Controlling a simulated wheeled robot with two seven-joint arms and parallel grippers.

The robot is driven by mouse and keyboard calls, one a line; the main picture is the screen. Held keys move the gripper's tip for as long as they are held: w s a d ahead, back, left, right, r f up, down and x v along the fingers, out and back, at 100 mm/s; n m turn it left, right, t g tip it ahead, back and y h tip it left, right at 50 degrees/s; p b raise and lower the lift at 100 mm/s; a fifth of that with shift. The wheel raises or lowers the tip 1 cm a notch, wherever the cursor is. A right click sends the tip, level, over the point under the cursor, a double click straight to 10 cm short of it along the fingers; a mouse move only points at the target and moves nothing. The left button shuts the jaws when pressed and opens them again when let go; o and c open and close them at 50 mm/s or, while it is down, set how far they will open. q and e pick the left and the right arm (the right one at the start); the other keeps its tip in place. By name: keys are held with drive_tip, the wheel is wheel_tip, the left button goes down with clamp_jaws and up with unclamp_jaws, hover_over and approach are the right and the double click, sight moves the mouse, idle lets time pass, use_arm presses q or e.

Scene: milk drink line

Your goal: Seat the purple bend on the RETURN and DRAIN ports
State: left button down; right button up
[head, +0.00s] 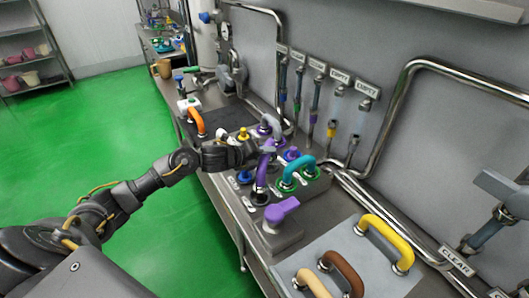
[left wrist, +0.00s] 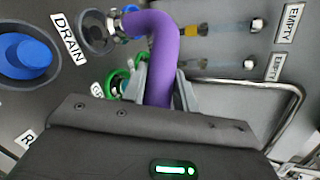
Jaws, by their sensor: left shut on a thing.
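The purple bend (head: 265,167) stands over the port block in the head view. My left gripper (head: 262,147) is shut on it. In the left wrist view the purple bend (left wrist: 163,60) passes between the two fingers (left wrist: 160,90), and its metal end is close beside the dark port by the DRAIN label (left wrist: 68,38). I cannot tell whether that end touches the port. A label starting with R (left wrist: 28,140) is cut off by my gripper body, near a blue-capped port (left wrist: 28,58). The other end of the bend is hidden. My right gripper is not in view.
A teal bend (head: 297,170) sits close to the right of the purple one. A purple-handled piece (head: 282,210) stands in front. A grey mat (head: 327,247) carries yellow (head: 387,235), brown and tan bends. Wall pipes run along the right.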

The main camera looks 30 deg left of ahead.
use_arm(q)
drive_tip(key=shift+f+b, duration=1.65)
drive_tip(key=shift+f, duration=0.6)
